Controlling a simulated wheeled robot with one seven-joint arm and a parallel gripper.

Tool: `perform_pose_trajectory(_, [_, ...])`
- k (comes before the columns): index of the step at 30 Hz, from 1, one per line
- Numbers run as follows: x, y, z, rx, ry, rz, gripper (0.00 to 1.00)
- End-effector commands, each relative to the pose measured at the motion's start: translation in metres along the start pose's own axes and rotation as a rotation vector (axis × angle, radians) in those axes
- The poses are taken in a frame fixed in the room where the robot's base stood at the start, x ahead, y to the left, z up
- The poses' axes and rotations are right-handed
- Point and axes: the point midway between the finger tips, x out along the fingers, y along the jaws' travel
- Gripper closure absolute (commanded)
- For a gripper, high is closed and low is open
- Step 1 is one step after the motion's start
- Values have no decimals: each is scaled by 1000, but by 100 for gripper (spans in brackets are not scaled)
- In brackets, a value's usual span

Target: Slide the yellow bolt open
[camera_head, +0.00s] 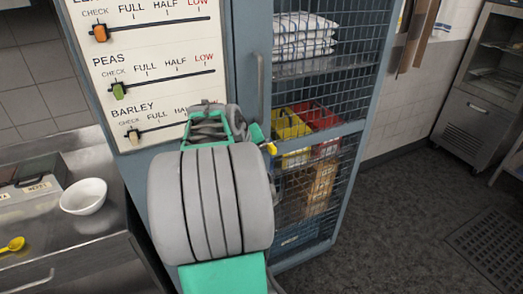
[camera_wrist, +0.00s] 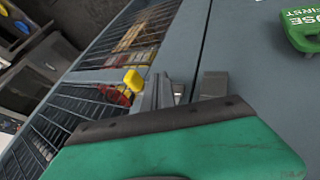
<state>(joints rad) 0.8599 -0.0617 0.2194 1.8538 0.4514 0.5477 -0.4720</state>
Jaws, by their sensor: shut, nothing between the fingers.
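The yellow bolt knob (camera_head: 271,148) shows just right of my gripper in the head view, at the edge of the blue-grey cage door. In the wrist view the yellow knob (camera_wrist: 134,80) stands out from a grey metal bolt fitting (camera_wrist: 165,92) on the door edge, just beyond the gripper's dark edge. My gripper (camera_head: 210,118) is close to the bolt, in front of the cabinet face. Its fingers are shut with nothing between them. My own arm hides much of the fitting in the head view, and I cannot tell whether the fingers touch the knob.
The mesh cage door (camera_head: 320,130) has a vertical handle (camera_head: 261,85) and shelves with yellow and red bins behind it. A label board (camera_head: 150,60) with sliders hangs left. A steel counter (camera_head: 95,222) holds a white bowl (camera_head: 84,196). Floor at right is open.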

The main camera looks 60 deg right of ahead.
Motion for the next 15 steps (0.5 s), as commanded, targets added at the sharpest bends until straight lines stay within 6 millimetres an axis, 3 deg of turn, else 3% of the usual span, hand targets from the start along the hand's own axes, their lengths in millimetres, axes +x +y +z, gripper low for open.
perform_pose_trajectory(9, [-77,-6,-1,-6,7,-4,100])
perform_pose_trajectory(15, [-100,-5,-1,-7,2,-4,100])
